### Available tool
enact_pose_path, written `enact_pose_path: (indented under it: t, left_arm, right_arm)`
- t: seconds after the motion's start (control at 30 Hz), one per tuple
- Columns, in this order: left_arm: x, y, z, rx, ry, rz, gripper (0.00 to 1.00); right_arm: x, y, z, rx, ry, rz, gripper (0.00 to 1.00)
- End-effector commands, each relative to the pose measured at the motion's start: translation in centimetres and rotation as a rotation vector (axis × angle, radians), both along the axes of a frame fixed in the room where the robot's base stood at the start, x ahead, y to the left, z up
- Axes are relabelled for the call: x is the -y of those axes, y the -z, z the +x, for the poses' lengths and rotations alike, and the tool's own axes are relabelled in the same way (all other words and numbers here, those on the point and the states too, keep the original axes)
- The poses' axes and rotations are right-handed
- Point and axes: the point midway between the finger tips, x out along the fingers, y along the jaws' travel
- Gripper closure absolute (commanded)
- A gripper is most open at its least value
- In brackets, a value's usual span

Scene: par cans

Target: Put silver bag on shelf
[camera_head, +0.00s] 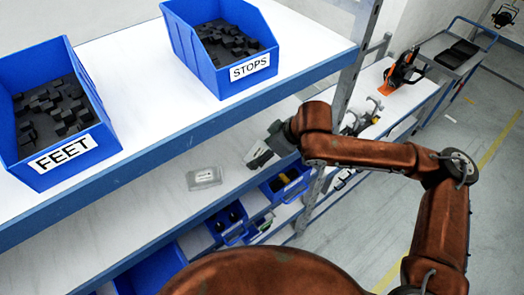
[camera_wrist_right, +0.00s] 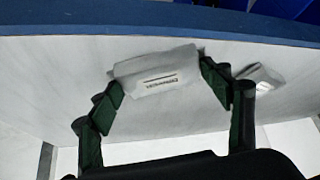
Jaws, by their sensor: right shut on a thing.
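My right gripper (camera_head: 258,156) reaches over the middle shelf board (camera_head: 140,212) from the right. In the right wrist view its two green-sided fingers (camera_wrist_right: 160,80) are shut on a silver bag (camera_wrist_right: 155,66) with a small printed label, one finger at each side. In the head view this held bag is mostly hidden by the gripper. A second silver bag (camera_head: 204,178) lies flat on the middle shelf board, left of the gripper; it also shows in the right wrist view (camera_wrist_right: 262,78), right of the fingers. My left gripper is not in view.
Blue bins marked FEET (camera_head: 64,155) and STOPS (camera_head: 249,67) stand on the upper shelf, whose blue edge (camera_head: 150,157) overhangs. A metal post (camera_head: 356,60) rises by my right arm. Blue bins (camera_head: 286,183) sit below. Left of the lying bag, the board is clear.

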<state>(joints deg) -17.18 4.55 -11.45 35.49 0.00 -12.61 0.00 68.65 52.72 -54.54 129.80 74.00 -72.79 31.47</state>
Motion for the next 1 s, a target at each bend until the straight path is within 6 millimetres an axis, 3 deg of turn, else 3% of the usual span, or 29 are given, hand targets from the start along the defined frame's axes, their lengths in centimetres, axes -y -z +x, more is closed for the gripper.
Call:
enact_pose_path:
  t: [0.27,0.63,0.77,1.0]
  left_arm:
    - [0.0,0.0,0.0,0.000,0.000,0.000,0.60]
    - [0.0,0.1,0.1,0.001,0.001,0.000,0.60]
    - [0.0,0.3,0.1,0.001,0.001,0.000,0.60]
    - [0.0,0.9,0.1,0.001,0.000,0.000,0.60]
  right_arm:
    - [0.0,0.1,0.0,-0.001,-0.001,0.000,0.11]
    - [0.1,-0.5,-0.1,0.000,0.000,0.000,0.11]
    - [1.0,-2.0,-0.5,0.003,0.002,0.000,0.11]
    - [3.4,-6.3,-1.9,0.004,0.002,0.000,0.11]
